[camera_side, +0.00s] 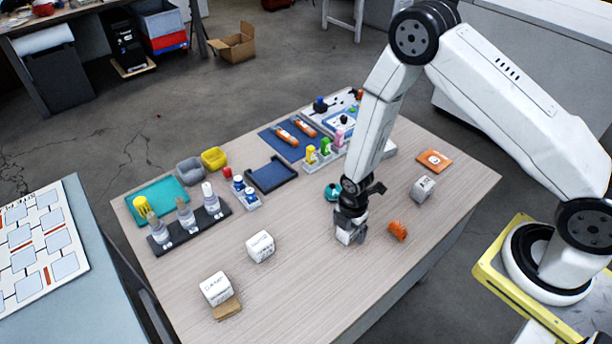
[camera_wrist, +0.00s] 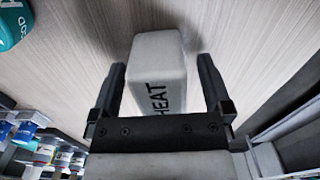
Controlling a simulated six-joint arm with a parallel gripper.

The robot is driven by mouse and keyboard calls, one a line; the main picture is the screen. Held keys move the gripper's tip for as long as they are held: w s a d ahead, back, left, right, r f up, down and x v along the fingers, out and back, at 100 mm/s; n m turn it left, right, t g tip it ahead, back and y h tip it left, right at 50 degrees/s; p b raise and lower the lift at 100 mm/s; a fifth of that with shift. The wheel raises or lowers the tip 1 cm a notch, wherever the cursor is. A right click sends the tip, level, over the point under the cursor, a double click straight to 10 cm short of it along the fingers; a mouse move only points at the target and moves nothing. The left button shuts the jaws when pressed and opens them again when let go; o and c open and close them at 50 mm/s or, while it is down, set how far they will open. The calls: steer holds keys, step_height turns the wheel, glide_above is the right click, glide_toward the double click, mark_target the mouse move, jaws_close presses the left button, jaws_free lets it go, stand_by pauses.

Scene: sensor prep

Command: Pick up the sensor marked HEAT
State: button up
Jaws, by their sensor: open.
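The HEAT sensor (camera_wrist: 158,66) is a white block with rounded edges and the dark word HEAT on one face. In the wrist view it lies between the two black fingers of my gripper (camera_wrist: 161,62), with a gap visible on the right side and the left finger close to its side. In the side view my gripper (camera_side: 351,222) points down at the middle of the table, over a small white block (camera_side: 345,237) that it partly hides. My gripper is open. Whether a finger touches the sensor cannot be told.
Other white marked blocks stand at front left (camera_side: 216,288), left of my gripper (camera_side: 260,246) and right (camera_side: 422,189). An orange piece (camera_side: 397,231) is close on the right, a teal one (camera_side: 332,191) just behind. Trays and bottles fill the table's back. The front middle is clear.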

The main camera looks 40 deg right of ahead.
steer(key=shift+c, duration=0.2)
jaws_close()
steer(key=shift+r, duration=0.15)
steer(key=shift+r, duration=4.9)
